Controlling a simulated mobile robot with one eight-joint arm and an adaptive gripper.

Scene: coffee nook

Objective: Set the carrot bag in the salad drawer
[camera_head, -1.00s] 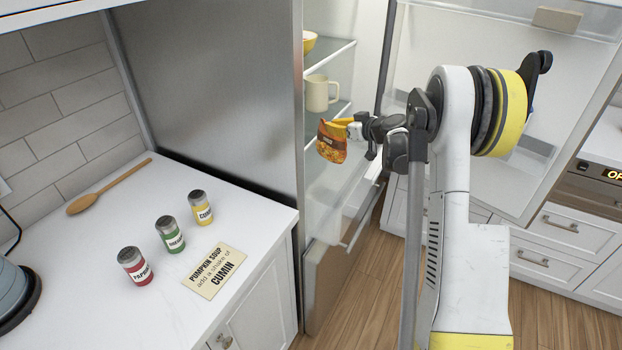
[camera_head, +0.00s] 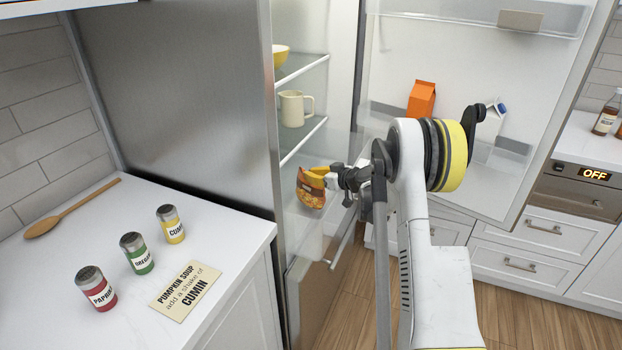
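The orange carrot bag (camera_head: 311,192) hangs at the end of my gripper (camera_head: 330,176), at the open front of the fridge.
The fridge door (camera_head: 470,110) stands open at right, with an orange carton (camera_head: 421,99) in it. The counter at left holds spice jars (camera_head: 137,253), a recipe card (camera_head: 185,290) and a wooden spoon (camera_head: 70,208).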

